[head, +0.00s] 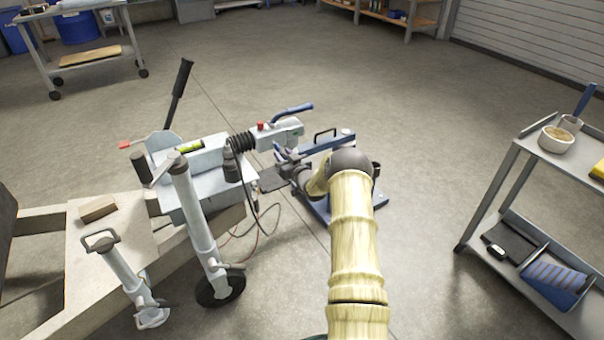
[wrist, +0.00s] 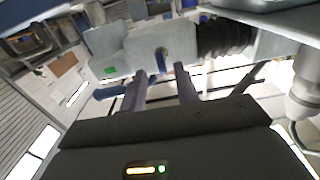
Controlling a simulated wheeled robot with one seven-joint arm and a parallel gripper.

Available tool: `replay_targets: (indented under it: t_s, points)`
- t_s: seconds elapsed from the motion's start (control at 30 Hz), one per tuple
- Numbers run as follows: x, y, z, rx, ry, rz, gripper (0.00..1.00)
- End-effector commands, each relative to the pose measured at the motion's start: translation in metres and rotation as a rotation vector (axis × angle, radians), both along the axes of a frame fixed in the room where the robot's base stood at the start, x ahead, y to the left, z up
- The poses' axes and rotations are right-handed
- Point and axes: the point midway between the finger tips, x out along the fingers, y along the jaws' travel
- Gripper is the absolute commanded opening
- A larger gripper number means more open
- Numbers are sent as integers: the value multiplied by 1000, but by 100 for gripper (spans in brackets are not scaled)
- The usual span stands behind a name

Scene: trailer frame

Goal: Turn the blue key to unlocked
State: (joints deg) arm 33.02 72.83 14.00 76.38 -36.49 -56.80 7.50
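The blue key (wrist: 161,62) sticks out of a round lock on the grey coupling housing (wrist: 125,47) in the wrist view. My gripper (wrist: 160,70) is open, with one finger on each side of the key's lower end. A gap shows on both sides, and I cannot tell whether either finger touches it. In the head view my gripper (head: 284,160) is beside the coupling (head: 285,129), partly hidden by my arm. The key is hidden in the head view. A green mark (wrist: 110,70) shows on the housing left of the key.
A black rubber bellows (head: 240,142) and a blue handle (head: 292,109) are on the coupling. The jockey wheel (head: 220,285) and hanging cables (head: 262,222) are close by. A blue-framed stand (head: 372,198) is below my wrist. A shelf cart (head: 520,150) stands right; floor between is clear.

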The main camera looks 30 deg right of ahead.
Motion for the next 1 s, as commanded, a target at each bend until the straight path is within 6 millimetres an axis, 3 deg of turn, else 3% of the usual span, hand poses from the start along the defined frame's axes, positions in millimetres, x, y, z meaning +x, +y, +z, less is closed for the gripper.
replay_targets:
  t_s: [0.7, 1.0]
  points:
    - [-128, -4, 1, 2, 5, 0, 31]
    - [-149, -4, -1, 1, 2, 1, 31]
